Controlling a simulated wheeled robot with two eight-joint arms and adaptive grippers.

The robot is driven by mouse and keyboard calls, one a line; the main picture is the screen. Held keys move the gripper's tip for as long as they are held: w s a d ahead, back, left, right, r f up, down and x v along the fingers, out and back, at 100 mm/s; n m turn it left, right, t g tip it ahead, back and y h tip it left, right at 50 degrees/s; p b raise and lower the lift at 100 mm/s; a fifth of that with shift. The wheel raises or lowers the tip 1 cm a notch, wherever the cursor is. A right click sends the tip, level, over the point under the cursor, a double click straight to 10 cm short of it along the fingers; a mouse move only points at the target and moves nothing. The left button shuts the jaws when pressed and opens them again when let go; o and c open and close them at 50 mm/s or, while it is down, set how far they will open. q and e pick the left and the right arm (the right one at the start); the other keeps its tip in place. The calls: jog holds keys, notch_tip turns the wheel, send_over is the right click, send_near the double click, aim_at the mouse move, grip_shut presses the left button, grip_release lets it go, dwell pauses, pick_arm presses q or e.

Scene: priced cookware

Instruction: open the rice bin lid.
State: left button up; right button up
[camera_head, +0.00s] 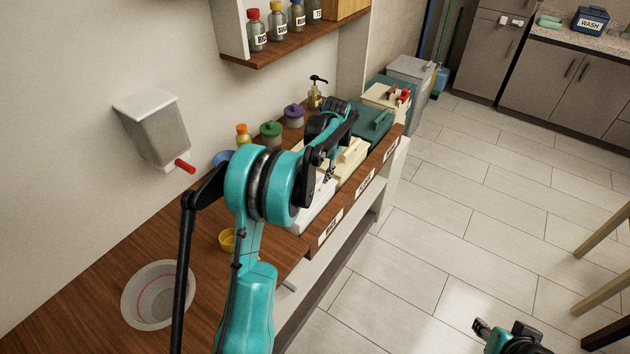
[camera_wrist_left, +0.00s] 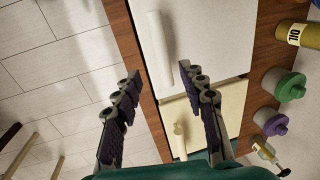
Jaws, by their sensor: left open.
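The rice bin lid (camera_head: 315,208) is white and lies flat and shut in the counter, behind a label that seems to read RICE (camera_head: 331,226). My left arm hides part of it in the head view. In the left wrist view the white lid (camera_wrist_left: 215,35) shows its raised bar handle (camera_wrist_left: 160,48). My left gripper (camera_head: 330,170) is open and empty over the bins. In the left wrist view its fingertips (camera_wrist_left: 158,74) appear on either side of the handle's near end; I cannot tell the height gap. My right gripper (camera_head: 481,328) is at the bottom edge, its jaws unclear.
A cream lid (camera_head: 350,160) adjoins the white one, with a dark green lid (camera_head: 371,126) beyond. Jars and a pump bottle (camera_head: 315,95) stand along the wall. A wall dispenser (camera_head: 155,130), a clear bowl (camera_head: 155,295) and a yellow cup (camera_head: 228,240) are left.

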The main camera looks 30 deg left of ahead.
aim_at(314, 188)
pick_arm(q)
jog(key=f, duration=0.2)
jog(key=a+f+b, duration=0.1)
jog(key=f, duration=0.2)
jog(key=a+f+b, duration=0.1)
jog(key=f, duration=0.2)
jog(key=shift+w+f, duration=0.1)
jog(key=shift+w, duration=0.05)
grip_shut()
